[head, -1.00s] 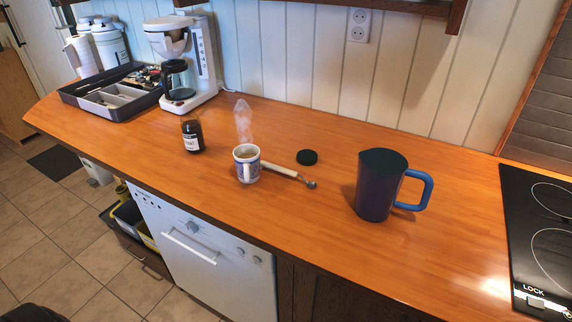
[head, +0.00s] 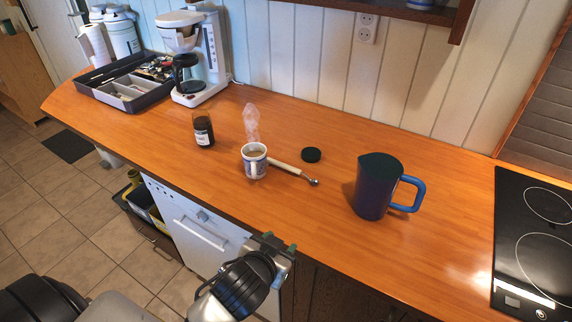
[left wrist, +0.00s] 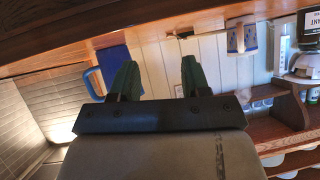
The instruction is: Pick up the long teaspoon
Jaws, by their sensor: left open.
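The long teaspoon (head: 290,170) lies on the wooden counter. It has a pale handle and a small metal bowl (head: 314,182) at its right end. The handle's left end is at the steaming mug (head: 254,161); I cannot tell whether they touch. In the left wrist view, which is upside down, the spoon (left wrist: 196,34) shows beyond the fingers, small and edge-on. My left gripper (head: 279,243) is open and empty in front of the counter's front edge, apart from the spoon. Its fingers also show in the left wrist view (left wrist: 160,66). My right gripper is out of view.
A dark blue pitcher (head: 375,188) stands right of the spoon, and a black lid (head: 311,155) lies behind it. A dark jar (head: 203,130) is left of the mug. The utensil tray (head: 151,103) and coffee maker (head: 214,60) are at the far left. The counter before the spoon is clear.

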